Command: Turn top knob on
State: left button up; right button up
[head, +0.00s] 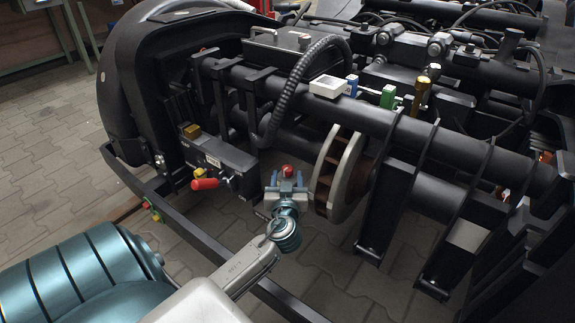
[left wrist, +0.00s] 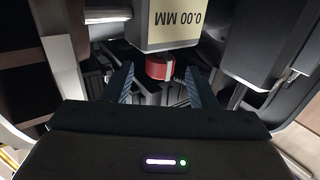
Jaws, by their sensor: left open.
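A small red knob (head: 287,170) shows just beyond the fingertips of my left gripper (head: 286,178). In the left wrist view the red knob (left wrist: 160,67) is a short cylinder with a lighter band, under a pale box (left wrist: 172,22) marked "0.00 MM", upside down. The dark fingers of my left gripper (left wrist: 158,86) stand apart on either side of the knob's line. They are open and I see no contact. A red handle (head: 205,183) sticks out from a black box further left. I cannot tell which one is the top knob. My right gripper is not in view.
A black bogie frame with thick tubes (head: 375,118) fills the middle and right. A brake disc (head: 343,178) stands close right of my left gripper. A low black rail (head: 205,243) runs along the front. Paved floor (head: 45,125) is clear at the left.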

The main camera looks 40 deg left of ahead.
pick_arm(q)
jog(key=shift+p+v, duration=0.4)
jog(key=shift+v, duration=2.3)
